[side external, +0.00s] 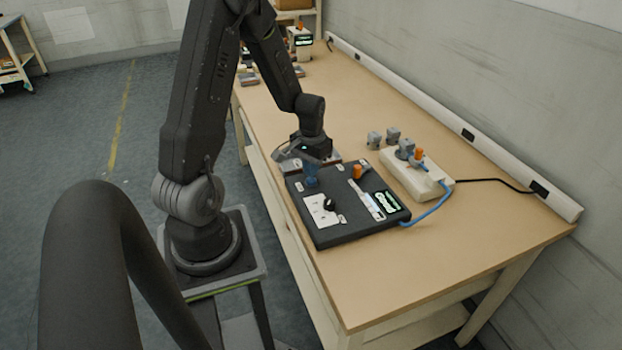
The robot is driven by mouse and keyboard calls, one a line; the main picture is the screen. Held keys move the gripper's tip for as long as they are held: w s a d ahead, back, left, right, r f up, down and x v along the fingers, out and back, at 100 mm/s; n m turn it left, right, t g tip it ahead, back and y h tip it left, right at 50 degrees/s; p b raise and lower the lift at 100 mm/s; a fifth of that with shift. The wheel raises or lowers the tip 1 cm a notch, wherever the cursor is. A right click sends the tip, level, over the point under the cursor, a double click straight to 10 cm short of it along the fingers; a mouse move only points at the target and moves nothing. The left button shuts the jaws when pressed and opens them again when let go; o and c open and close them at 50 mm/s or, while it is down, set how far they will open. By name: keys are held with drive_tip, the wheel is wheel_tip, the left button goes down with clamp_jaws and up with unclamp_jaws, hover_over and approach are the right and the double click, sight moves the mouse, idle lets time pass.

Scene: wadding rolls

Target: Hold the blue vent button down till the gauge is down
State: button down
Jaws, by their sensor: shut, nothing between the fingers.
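A black control panel (330,233) lies on the table. A blue part (311,182), which looks like the vent button, shows at its left side, directly below my gripper (311,167). My gripper is shut, empty and pointing down at it. They look in contact, but I cannot tell from this angle how far the button is pressed. A pale upright strip (371,206), perhaps the gauge, and a small lit display (386,200) are at the panel's right. Their readings are too small to make out.
On the panel are a white plate with a black knob (329,204) and an orange-topped part (357,171). A white box (405,182) with a blue hose (432,211) stands to the right, near several small grey parts (375,139). The table's front right is clear.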

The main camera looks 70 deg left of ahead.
drive_tip(key=shift+f, duration=0.65)
drive_tip(key=shift+f, duration=0.5)
idle(1.7)
drive_tip(key=shift+r, duration=3.55)
